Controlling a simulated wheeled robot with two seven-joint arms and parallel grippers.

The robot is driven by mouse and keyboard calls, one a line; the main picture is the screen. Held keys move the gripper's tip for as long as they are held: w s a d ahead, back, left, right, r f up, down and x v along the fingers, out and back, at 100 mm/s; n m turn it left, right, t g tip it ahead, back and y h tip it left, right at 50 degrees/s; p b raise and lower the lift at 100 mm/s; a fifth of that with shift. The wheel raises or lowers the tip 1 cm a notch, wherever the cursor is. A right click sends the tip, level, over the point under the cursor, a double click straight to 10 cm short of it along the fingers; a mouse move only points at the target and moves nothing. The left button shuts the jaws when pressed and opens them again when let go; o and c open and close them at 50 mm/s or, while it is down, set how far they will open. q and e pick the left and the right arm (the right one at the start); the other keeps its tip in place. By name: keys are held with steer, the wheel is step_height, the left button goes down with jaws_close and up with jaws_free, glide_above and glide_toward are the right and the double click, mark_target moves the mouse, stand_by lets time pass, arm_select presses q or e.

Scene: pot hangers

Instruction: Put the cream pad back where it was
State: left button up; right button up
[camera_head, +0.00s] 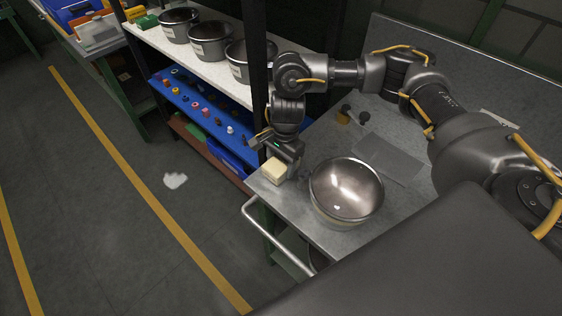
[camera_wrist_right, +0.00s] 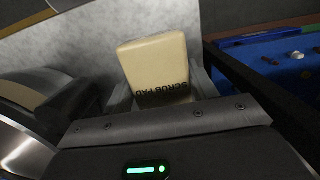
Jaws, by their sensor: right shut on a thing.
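The cream pad (camera_head: 275,170) is a small block held in my right gripper (camera_head: 279,163) at the left front corner of the grey bench (camera_head: 384,196). In the right wrist view the pad (camera_wrist_right: 155,67) stands up between the jaws, with dark "SCRUB PAD" lettering partly hidden by the gripper. My right gripper is shut on it. A shiny metal bowl (camera_head: 346,190) stands on the bench just right of the pad. I cannot tell whether the pad touches the bench. My left gripper is not in view.
A grey flat sheet (camera_head: 388,158) lies behind the bowl, near small dark and amber items (camera_head: 345,116). A shelf (camera_head: 155,40) holds several pots, with a blue tray (camera_head: 205,122) of small parts below. A rail (camera_head: 272,232) runs along the bench front. A white rag (camera_head: 175,180) lies on the floor.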

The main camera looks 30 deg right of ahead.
steer(key=shift+f, duration=0.35)
steer(key=shift+f+b, duration=0.25)
steer(key=shift+b, duration=0.05)
steer(key=o, duration=1.2)
steer(key=shift+r, duration=0.1)
steer(key=shift+r+p, duration=0.3)
steer(key=shift+r, duration=0.1)
steer(key=r, duration=0.3)
steer(key=d+r+b, duration=0.1)
steer(key=r, duration=0.7)
steer(key=shift+w+d+r+b, duration=0.2)
steer(key=shift+r+b, duration=0.05)
steer(key=shift+b, duration=0.1)
